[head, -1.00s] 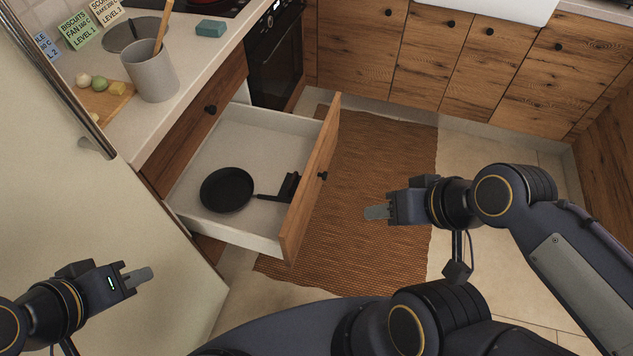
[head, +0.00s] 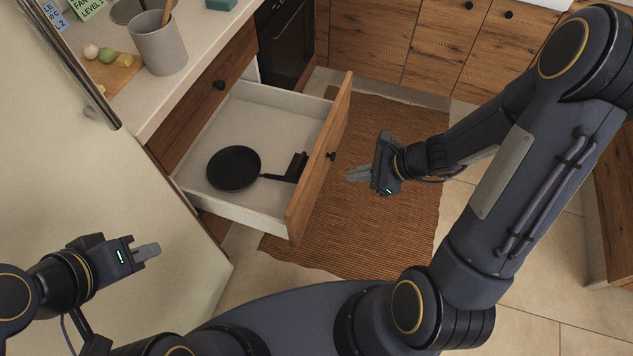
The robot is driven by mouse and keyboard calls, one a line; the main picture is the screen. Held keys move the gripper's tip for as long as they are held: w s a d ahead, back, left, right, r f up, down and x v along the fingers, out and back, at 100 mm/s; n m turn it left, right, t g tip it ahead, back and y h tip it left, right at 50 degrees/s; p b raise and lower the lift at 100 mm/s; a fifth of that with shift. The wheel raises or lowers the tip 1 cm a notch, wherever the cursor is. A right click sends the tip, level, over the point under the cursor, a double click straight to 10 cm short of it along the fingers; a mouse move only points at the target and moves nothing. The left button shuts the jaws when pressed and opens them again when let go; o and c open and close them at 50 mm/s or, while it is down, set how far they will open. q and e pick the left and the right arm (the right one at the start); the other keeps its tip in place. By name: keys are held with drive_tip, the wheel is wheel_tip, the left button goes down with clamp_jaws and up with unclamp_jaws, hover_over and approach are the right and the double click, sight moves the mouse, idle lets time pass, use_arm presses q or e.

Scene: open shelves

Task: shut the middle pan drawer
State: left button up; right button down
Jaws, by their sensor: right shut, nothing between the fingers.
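The middle pan drawer (head: 229,213) stands pulled out from the wooden cabinet on the left. Its wooden front (head: 319,160) has a dark round knob (head: 331,156). A black frying pan (head: 234,168) lies inside, its handle pointing towards the drawer front. My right gripper (head: 349,174) is shut and empty, just to the right of the drawer front near the knob, apparently not touching it. My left gripper (head: 158,250) is at the lower left, in front of the pale fridge door, away from the drawer. Its fingers look together, but I cannot see clearly whether they are closed.
A closed drawer (head: 205,95) with a knob is above the open one. The counter (head: 191,62) holds a utensil pot (head: 158,43) and a board (head: 112,77) with small food items. The pale fridge door (head: 90,190) borders the left. A brown woven rug (head: 385,235) covers the floor.

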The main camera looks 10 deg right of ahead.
wheel_tip(320, 180, down, 3)
drive_tip(key=m, duration=0.2)
drive_tip(key=b, duration=0.2)
approach(306, 185)
drive_tip(key=x, duration=0.5)
drive_tip(key=shift+s+a+f, duration=0.1)
drive_tip(key=shift+f, duration=0.1)
drive_tip(key=shift+w+a+h, duration=0.2)
drive_tip(key=shift+h, duration=0.1)
drive_tip(key=shift+a, duration=0.15)
